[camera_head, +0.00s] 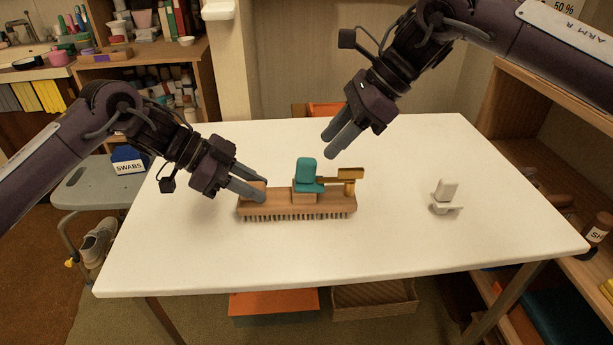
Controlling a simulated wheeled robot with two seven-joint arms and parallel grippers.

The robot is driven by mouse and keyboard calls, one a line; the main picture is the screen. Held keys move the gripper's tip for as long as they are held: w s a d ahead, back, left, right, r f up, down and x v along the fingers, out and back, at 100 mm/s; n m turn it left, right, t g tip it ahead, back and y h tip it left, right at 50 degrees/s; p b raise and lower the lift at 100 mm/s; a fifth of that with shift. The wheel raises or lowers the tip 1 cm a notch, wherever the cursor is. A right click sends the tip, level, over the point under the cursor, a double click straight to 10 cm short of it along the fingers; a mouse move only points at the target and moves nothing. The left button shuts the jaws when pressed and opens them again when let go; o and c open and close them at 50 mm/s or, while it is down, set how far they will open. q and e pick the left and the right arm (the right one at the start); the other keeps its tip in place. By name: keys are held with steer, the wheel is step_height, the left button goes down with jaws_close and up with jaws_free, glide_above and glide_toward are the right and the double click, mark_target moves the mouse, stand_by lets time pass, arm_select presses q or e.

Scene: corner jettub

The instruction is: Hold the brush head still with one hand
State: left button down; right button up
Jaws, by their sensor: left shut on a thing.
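The wooden brush head (272,206) lies bristles down on the white table (370,250), left of its middle. A wooden block with a teal piece (306,171) on it stands on the brush's top, and a brass-coloured part (348,177) sticks out to its right. My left gripper (256,192) is shut on the left end of the brush head. My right gripper (336,141) hangs above and behind the teal piece, apart from it. Its two fingers look separated, with nothing between them.
A small light-grey piece (446,193) stands alone on the right of the table. The table's front and right are otherwise clear. Wooden shelves (550,130) stand close at the right edge. A grey stool (88,190) with a blue swabs box (129,160) stands at the left.

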mark_target(314, 159)
steer(key=shift+x, duration=3.8)
jaws_close()
arm_select(q)
steer(key=shift+f, duration=0.15)
arm_select(e)
steer(key=shift+w+r, duration=0.1)
steer(key=shift+r, duration=0.2)
steer(key=shift+f, duration=0.1)
steer(key=shift+o, duration=1)
jaws_free()
steer(key=shift+f, duration=0.1)
